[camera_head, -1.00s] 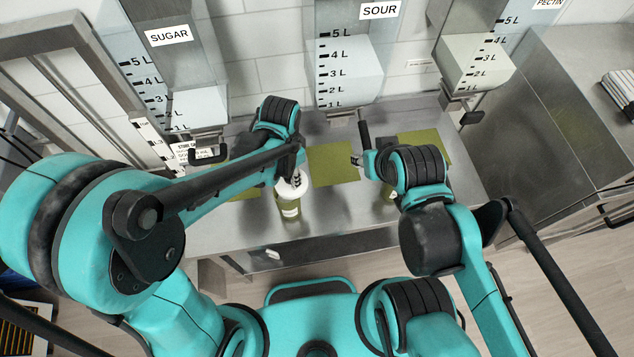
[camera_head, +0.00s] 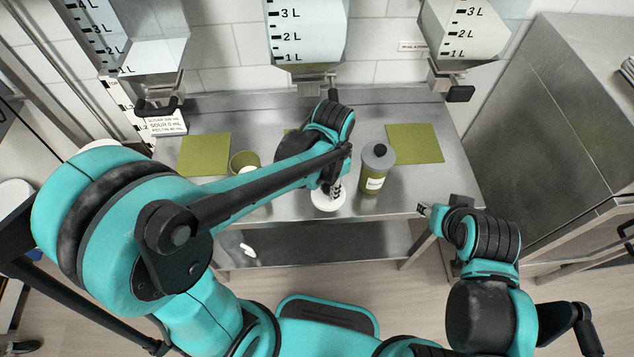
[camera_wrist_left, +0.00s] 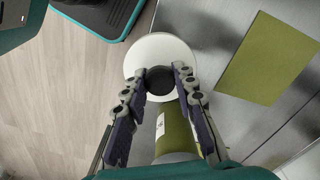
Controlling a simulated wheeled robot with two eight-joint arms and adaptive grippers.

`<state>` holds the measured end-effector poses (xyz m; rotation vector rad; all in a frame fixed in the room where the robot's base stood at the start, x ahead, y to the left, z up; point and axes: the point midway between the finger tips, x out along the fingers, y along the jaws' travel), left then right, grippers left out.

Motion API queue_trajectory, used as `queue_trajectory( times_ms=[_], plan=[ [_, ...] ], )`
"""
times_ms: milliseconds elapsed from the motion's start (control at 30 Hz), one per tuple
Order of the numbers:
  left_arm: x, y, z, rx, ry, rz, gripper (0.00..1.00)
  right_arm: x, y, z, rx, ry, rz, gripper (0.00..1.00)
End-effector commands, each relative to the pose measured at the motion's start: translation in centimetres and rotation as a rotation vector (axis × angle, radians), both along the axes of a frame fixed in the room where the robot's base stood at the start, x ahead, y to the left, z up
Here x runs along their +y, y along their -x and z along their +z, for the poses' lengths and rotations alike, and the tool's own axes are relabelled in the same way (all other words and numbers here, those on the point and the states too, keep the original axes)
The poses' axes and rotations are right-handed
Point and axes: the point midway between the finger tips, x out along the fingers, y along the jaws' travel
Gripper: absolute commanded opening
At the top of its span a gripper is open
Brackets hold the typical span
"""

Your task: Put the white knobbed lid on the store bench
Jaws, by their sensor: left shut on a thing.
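The white lid (camera_head: 327,202) hangs from my left gripper (camera_head: 335,187) near the front edge of the steel bench (camera_head: 290,207). In the left wrist view the lid is a white disc (camera_wrist_left: 140,56) with a dark knob (camera_wrist_left: 160,84), and the fingers of my left gripper (camera_wrist_left: 166,76) are closed around that knob. Whether the lid touches the bench is unclear. An open green jar (camera_head: 243,160) stands on the bench to the left. My right gripper (camera_head: 424,210) is off the bench's front right; its finger opening is too small to judge.
Green mats lie left (camera_head: 205,155) and right (camera_head: 415,143); a third is mostly hidden by my left arm. Dispensers (camera_head: 305,40) hang behind. A steel cabinet (camera_head: 545,120) stands at right.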

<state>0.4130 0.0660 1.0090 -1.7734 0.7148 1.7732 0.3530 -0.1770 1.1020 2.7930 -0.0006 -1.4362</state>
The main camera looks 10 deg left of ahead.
Motion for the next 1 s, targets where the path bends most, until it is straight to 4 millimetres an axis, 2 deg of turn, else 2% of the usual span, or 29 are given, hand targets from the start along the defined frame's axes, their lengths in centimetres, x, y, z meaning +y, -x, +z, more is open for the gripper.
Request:
queue_trajectory(
  times_ms=[33, 100, 333, 467, 733, 1000],
  plan=[
    [1.1, -0.9, -1.1, 0.0, 0.0, 0.007, 0.0, 0.0, 0.0, -0.7, 0.0, 0.0, 0.0, 0.4],
    [2.3, -1.9, -2.1, 0.0, 0.0, 0.005, 0.0, 0.0, 0.0, -1.1, 0.0, 0.0, 0.0, 0.4],
    [4.9, -4.1, -4.0, 0.0, 0.0, 0.001, 0.0, 0.0, 0.0, -1.9, 0.0, 0.0, 0.0, 0.4],
    [5.2, -4.3, -4.5, 0.0, 0.0, -0.002, 0.0, 0.0, 0.0, -2.0, 0.0, 0.0, 0.0, 0.4],
    [5.2, -4.3, -8.2, 0.0, 0.0, -0.002, 0.0, 0.0, 0.0, -3.5, 0.0, 0.0, 0.0, 0.4],
    [5.2, -4.3, -8.2, 0.0, 0.0, -0.002, 0.0, 0.0, 0.0, -3.4, 0.0, 0.0, 0.0, 0.4]
  ],
)
